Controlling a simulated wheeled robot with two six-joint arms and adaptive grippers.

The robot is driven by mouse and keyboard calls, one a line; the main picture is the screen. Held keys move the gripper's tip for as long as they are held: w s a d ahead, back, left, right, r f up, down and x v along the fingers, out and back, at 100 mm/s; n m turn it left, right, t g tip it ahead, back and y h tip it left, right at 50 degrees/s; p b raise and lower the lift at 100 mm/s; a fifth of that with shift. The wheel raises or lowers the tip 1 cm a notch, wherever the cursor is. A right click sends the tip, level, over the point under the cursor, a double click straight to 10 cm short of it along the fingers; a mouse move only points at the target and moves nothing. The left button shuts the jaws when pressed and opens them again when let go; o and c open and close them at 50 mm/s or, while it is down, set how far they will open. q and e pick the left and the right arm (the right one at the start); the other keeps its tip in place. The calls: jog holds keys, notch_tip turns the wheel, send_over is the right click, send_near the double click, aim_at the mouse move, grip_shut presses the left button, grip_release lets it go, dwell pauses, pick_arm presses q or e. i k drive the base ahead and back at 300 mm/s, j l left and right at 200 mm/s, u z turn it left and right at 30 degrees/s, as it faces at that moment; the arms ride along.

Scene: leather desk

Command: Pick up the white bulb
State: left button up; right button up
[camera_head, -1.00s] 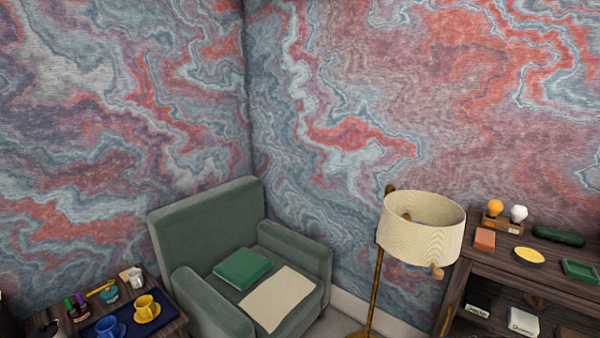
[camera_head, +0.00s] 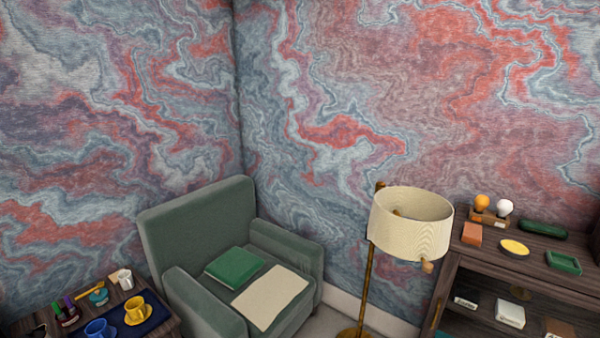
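The white bulb (camera_head: 504,207) stands upright in a small wooden holder (camera_head: 490,218) on top of the dark wooden shelf unit (camera_head: 560,279) at the right. An orange bulb (camera_head: 482,202) stands beside it on the left in the same holder. Neither of my grippers shows in this view.
A floor lamp (camera_head: 410,226) stands left of the shelf. A green armchair (camera_head: 200,228) holds a green book (camera_head: 234,267) and a beige sheet (camera_head: 271,297). A yellow dish (camera_head: 514,247), brick-coloured block (camera_head: 472,234) and green tray (camera_head: 564,263) lie near the bulbs.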

aim_at(504, 208)
jog(key=z, duration=1.9)
jog(key=i+z, duration=0.1)
jog(key=z, duration=0.35)
jog(key=j+z, duration=0.1)
jog(key=z, duration=0.35)
jog(key=i+j+z, duration=0.1)
jog(key=z, duration=0.35)
jog(key=j+z, duration=0.1)
jog(key=z, duration=0.35)
jog(key=i+j+z, duration=0.1)
jog(key=j, duration=0.3)
jog(key=i+j+z, duration=0.15)
jog(key=j, duration=0.25)
jog(key=k+j+u, duration=0.1)
jog(key=j+u, duration=0.15)
jog(key=u, duration=0.15)
jog(key=j+u, duration=0.25)
jog(key=u, duration=0.2)
jog(key=j+u, duration=0.6)
jog(key=u, duration=0.25)
jog(key=j+u, duration=0.25)
jog(key=u, duration=0.15)
jog(key=i+l, duration=0.05)
